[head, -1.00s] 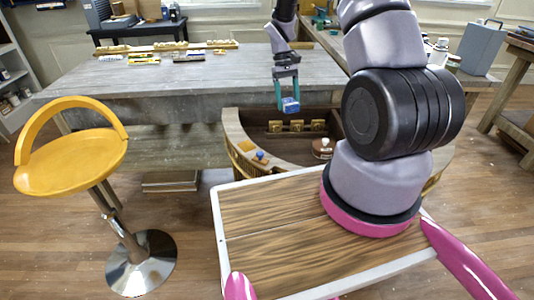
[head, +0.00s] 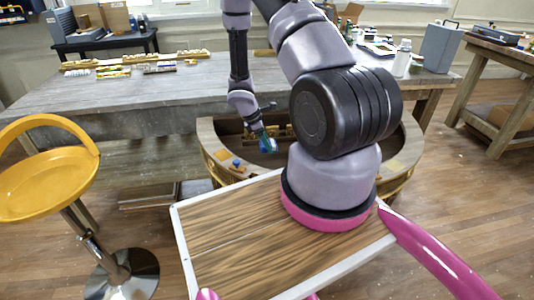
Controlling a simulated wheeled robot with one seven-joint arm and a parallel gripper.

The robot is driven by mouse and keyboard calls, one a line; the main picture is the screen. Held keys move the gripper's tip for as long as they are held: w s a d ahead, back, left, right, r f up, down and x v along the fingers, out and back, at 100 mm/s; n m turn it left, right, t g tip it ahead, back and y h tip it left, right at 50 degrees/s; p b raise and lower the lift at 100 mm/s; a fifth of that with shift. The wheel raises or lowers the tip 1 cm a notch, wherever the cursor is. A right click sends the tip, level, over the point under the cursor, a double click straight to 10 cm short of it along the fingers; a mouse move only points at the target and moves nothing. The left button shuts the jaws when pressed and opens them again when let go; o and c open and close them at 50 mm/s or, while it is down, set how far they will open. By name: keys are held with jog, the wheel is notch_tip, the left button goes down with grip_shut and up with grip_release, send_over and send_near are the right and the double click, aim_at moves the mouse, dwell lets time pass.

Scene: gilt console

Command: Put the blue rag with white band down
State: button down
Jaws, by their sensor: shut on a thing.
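The blue rag with white band (head: 267,146) shows as a small blue and white piece at the end of my gripper (head: 262,137). My gripper is shut on it and points down and a little to the right. The rag is held in front of the curved wooden console (head: 207,139), over its inner hollow as seen from the head. How high it is above any surface I cannot tell. Part of the gripper and rag is small and hard to make out.
A long grey workbench (head: 150,92) spans the back. A yellow stool (head: 45,185) stands at the left. A small blue-topped thing (head: 237,164) sits on the console's left part.

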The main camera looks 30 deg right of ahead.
aim_at(267, 158)
jog(key=shift+f, duration=2.2)
jog(key=shift+c, duration=0.2)
grip_release()
jog(key=shift+f, duration=0.1)
